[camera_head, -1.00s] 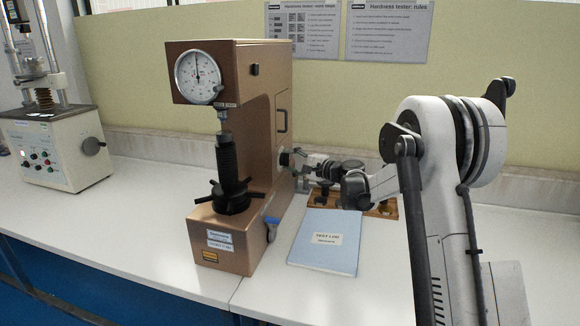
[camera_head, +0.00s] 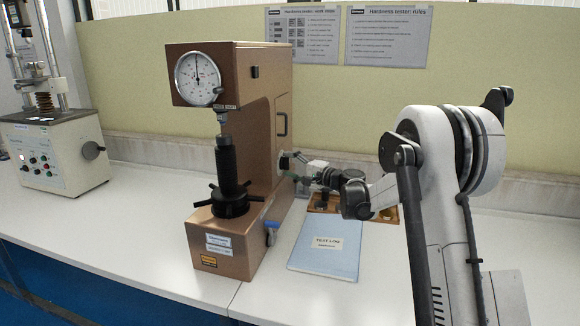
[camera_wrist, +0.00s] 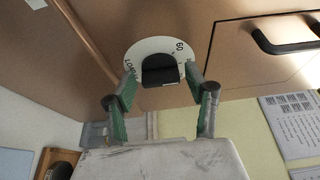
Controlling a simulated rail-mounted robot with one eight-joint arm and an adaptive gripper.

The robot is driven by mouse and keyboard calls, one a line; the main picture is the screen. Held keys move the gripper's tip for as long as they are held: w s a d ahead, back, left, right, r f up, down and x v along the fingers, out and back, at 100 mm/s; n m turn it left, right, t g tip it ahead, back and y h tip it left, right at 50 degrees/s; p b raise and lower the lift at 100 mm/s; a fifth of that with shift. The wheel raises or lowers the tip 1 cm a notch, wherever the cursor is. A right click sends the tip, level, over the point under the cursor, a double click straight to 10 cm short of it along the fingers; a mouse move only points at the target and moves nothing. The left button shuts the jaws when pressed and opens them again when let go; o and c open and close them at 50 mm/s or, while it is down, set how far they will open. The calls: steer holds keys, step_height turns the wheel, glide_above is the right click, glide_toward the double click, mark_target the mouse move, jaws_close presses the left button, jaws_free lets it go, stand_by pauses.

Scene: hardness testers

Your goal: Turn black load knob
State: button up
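The black load knob (camera_wrist: 160,70) sits on a round white dial plate (camera_wrist: 143,50) on the side of the brown hardness tester (camera_head: 226,249). In the wrist view, my gripper (camera_wrist: 160,75) has one green-padded finger on each side of the knob. The fingers are apart, and a gap shows between the left finger and the knob. Contact on the right side is hard to tell. The dial plate shows "60" to the right and lettering to the left. In the head view, my gripper (camera_head: 299,166) is at the tester's right side, and the knob is too small to make out.
A blue test log book (camera_head: 325,245) lies on the bench in front of my wrist. A wooden block holder (camera_head: 323,203) is behind it. A black handle (camera_wrist: 285,40) is on the tester's side panel. Another testing machine (camera_head: 55,150) stands far left.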

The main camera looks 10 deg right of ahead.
steer(key=shift+o, duration=0.4)
steer(key=v, duration=1.2)
steer(key=s+a+r+n+g+h, duration=0.25)
steer(key=s+a, duration=0.35)
steer(key=s, duration=0.4)
steer(key=s+a+r+n+g+h, duration=0.1)
steer(key=s+a+n+g+h, duration=0.15)
steer(key=s+a, duration=0.45)
steer(key=s+d+f+n+h, duration=0.1)
steer(key=s+d+f+h, duration=0.1)
steer(key=s, duration=0.7)
steer(key=s+d+f+n+g+h, duration=0.1)
steer(key=s+f+n+h, duration=0.1)
steer(key=s, duration=0.8)
steer(key=s+d+f+n+h, duration=0.2)
steer(key=s, duration=0.8)
steer(key=shift+s+d+g+h, duration=0.15)
steer(key=shift+d+g+h, duration=0.15)
